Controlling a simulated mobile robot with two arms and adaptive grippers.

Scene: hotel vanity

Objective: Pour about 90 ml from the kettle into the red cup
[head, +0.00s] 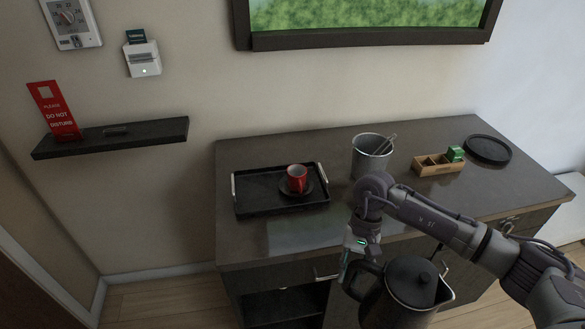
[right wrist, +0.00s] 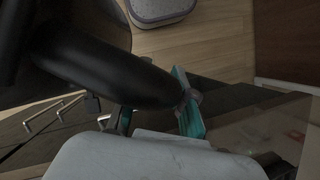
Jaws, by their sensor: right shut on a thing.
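The red cup (head: 297,178) stands upright on a dark saucer (head: 306,191) on the black tray (head: 247,208) at the left of the vanity. The dark kettle (head: 401,296) is in front of the vanity's front edge, roughly upright, at the bottom of the head view. My right gripper (head: 352,262) is shut on the kettle's handle (head: 349,284). In the right wrist view the black handle (right wrist: 120,75) runs between the teal-padded fingers (right wrist: 160,113). The kettle is to the right of the cup and nearer to me, well apart from it. My left gripper is out of view.
A metal ice bucket (head: 371,158) with tongs stands behind my right arm. The vanity top (head: 300,236) is bare before the tray.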

